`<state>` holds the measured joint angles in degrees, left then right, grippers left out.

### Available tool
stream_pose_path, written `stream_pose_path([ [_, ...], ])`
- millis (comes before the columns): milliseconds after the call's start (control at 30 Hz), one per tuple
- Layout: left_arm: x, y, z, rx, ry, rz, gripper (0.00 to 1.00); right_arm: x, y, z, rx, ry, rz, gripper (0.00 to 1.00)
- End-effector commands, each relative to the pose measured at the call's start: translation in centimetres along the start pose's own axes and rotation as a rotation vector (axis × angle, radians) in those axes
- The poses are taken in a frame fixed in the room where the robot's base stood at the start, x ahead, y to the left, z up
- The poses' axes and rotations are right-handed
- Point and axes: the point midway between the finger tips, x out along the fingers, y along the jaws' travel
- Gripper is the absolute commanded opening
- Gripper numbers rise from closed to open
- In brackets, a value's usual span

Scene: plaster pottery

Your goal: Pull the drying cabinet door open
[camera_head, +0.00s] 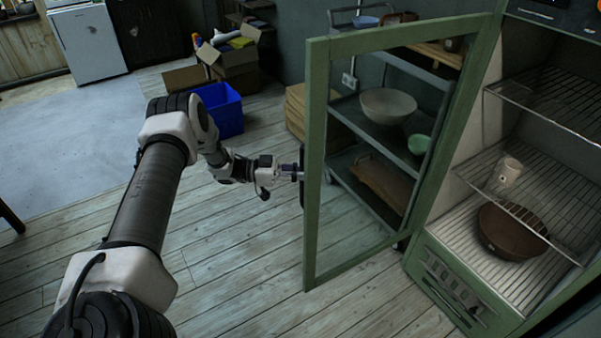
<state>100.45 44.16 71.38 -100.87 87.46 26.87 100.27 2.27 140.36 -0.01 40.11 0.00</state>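The drying cabinet door (318,180) is a green frame with a clear pane, swung wide open toward the left. The drying cabinet (455,282) stands at the right with its inside exposed. My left gripper (298,174) is at the door's outer left edge, by the dark handle (302,178). Its fingers are small and partly hidden by the door frame, so I cannot tell whether they are closed on the handle. My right gripper is not in view.
Inside the cabinet, a brown bowl (512,232) and a whitish cup (507,171) sit on a wire rack. Behind the pane stands a shelf cart with a pale bowl (388,106) and a green bowl (419,144). A blue bin (222,112) and cardboard boxes stand behind my arm.

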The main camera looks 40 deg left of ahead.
Motion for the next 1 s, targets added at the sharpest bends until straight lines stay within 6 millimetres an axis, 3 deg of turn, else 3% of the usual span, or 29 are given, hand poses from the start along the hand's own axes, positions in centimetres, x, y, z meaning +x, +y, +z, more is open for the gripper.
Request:
stream_pose_path([
  [467,0.0,0.0,0.2,-0.002,-0.004,-0.001,0.00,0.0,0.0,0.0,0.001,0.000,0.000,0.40],
  [500,0.0,0.0,0.2,-0.002,-0.004,-0.001,0.29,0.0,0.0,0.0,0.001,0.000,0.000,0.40],
  [533,0.0,0.0,0.2,-0.002,-0.004,-0.001,0.40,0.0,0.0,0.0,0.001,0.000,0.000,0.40],
  [867,-0.1,-0.1,0.1,-0.001,-0.002,-0.002,0.41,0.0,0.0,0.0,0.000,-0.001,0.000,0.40],
  [1000,-1.7,-0.1,0.1,0.000,-0.002,-0.005,0.41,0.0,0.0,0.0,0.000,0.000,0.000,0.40],
])
